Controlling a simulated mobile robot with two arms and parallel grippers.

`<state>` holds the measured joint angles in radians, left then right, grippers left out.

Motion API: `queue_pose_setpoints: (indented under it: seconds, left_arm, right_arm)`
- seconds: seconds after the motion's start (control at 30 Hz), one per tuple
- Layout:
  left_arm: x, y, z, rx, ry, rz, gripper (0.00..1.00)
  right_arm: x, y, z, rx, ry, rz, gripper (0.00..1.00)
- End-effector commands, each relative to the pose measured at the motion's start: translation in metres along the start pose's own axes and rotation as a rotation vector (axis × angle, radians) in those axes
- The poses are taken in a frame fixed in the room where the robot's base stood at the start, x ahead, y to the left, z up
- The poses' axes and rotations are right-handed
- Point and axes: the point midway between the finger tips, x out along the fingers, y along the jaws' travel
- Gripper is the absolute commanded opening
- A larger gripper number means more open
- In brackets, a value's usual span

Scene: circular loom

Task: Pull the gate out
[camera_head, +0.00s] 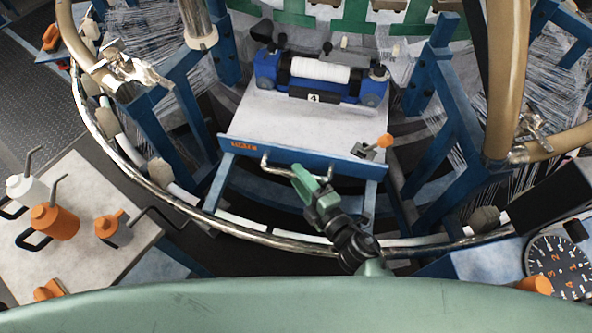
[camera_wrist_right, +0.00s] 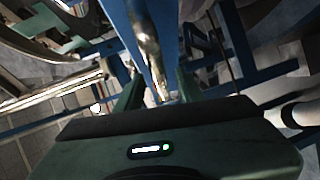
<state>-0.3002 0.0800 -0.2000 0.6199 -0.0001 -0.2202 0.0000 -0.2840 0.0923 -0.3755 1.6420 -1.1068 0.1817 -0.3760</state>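The gate (camera_head: 300,152) is a platform with a blue front edge, set between blue frame posts. A metal bar handle (camera_head: 278,170) runs along its front. In the right wrist view, the handle (camera_wrist_right: 147,45) runs down between my two green fingers (camera_wrist_right: 158,92), which stand apart with space beside the bar. Whether either finger touches it is hard to tell. My left gripper is not in view.
A blue shuttle with a white roll (camera_head: 320,71) sits on the platform. An orange-knobbed lever (camera_head: 384,141) stands at its front right. A curved metal rail (camera_head: 230,231) passes in front. A side table (camera_head: 95,257) with oil cans is left, a dial (camera_head: 560,267) right.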

Motion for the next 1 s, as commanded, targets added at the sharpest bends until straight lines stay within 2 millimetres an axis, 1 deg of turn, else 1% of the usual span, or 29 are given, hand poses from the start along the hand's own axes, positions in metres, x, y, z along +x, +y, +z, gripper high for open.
queue_pose_setpoints:
  seconds: [0.03, 0.1, 0.2, 0.47, 0.5, 0.57, 0.6, 0.63, 1.0]
  left_arm:
    - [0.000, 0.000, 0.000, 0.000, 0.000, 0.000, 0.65]
    - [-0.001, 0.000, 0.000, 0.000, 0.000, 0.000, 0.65]
    - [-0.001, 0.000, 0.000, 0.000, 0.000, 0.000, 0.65]
    - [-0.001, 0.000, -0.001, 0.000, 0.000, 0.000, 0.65]
    - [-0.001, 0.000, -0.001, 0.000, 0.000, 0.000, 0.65]
    - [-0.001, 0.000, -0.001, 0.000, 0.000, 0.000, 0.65]
    - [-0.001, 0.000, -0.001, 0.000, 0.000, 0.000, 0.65]
    - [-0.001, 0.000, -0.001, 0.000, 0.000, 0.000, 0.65]
    - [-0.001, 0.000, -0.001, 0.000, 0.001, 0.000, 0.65]
  right_arm:
    - [0.008, 0.001, 0.000, 0.001, -0.001, 0.001, 0.38]
    - [0.015, 0.000, 0.000, 0.001, -0.001, 0.001, 0.38]
    - [0.021, 0.000, 0.000, 0.000, 0.000, 0.000, 0.38]
    - [0.023, -0.001, 0.000, 0.000, 0.000, -0.001, 0.38]
    - [0.023, -0.001, 0.000, 0.000, 0.000, -0.001, 0.35]
    - [0.023, -0.001, 0.000, 0.000, 0.000, -0.001, 0.18]
    - [0.023, -0.001, 0.000, 0.000, 0.000, -0.001, 0.07]
    - [0.023, -0.001, 0.000, 0.000, 0.000, -0.001, 0.00]
    - [0.022, -0.001, 0.000, 0.000, 0.000, -0.001, 0.00]
